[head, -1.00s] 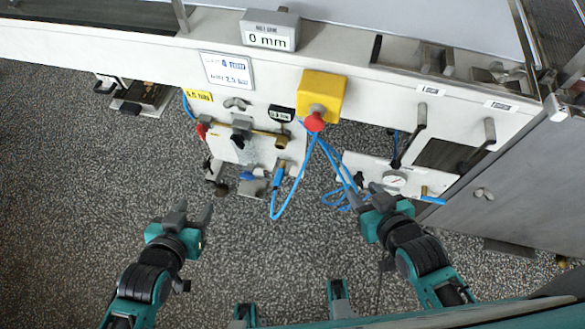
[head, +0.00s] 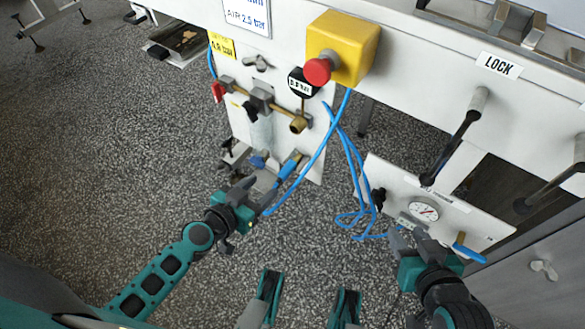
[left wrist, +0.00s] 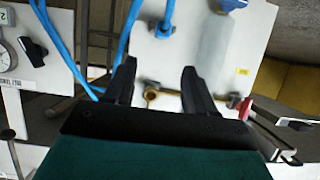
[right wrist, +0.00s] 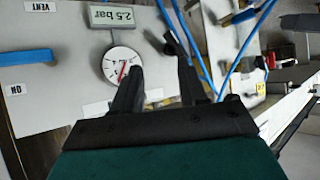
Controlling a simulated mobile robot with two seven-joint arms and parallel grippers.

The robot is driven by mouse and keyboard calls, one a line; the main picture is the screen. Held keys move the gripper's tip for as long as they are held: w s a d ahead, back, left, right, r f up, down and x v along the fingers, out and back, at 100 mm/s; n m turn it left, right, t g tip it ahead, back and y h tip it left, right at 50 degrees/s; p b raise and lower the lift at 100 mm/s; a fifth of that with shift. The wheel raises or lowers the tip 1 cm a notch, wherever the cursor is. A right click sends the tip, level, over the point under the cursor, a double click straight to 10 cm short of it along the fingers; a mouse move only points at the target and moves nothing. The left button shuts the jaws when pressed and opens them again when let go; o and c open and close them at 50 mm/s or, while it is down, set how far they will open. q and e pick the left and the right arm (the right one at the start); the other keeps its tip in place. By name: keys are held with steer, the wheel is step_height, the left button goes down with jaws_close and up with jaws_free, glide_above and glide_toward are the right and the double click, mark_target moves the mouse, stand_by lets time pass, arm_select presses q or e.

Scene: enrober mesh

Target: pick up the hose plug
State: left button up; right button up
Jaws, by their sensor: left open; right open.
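The hose plug (head: 289,167) is a blue fitting on the end of a blue hose. It sits low at the white valve panel (head: 318,140). In the left wrist view a blue hose fitting (left wrist: 165,29) shows at the top, beyond the fingers; I cannot tell surely that it is the plug. My left gripper (head: 258,184) is open and appears just left of and below the plug in the head view, with nothing between its fingers (left wrist: 156,76). My right gripper (head: 412,238) is open and empty in front of the gauge panel (head: 460,215).
Blue hose loops (head: 352,205) hang between the panels. The gauge (right wrist: 122,65) and a black knob (right wrist: 174,42) lie close beyond my right fingers. A yellow box with a red button (head: 343,48), brass valve (head: 298,125) and lock lever (head: 455,140) stand above. The speckled floor (head: 130,180) is open at left.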

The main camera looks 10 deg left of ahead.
mark_target(285, 170)
arm_select(q)
steer(key=x, duration=0.3)
steer(key=b+x, duration=0.1)
steer(key=x, duration=0.3)
steer(key=b+x, duration=0.1)
steer(key=x, duration=0.2)
steer(key=shift+a+f, duration=0.1)
steer(key=shift+f, duration=0.3)
steer(key=shift+w+f, duration=0.1)
steer(key=shift+w, duration=0.3)
jaws_close()
arm_select(e)
steer(key=shift+a+f, duration=0.45)
steer(key=shift+f, duration=0.2)
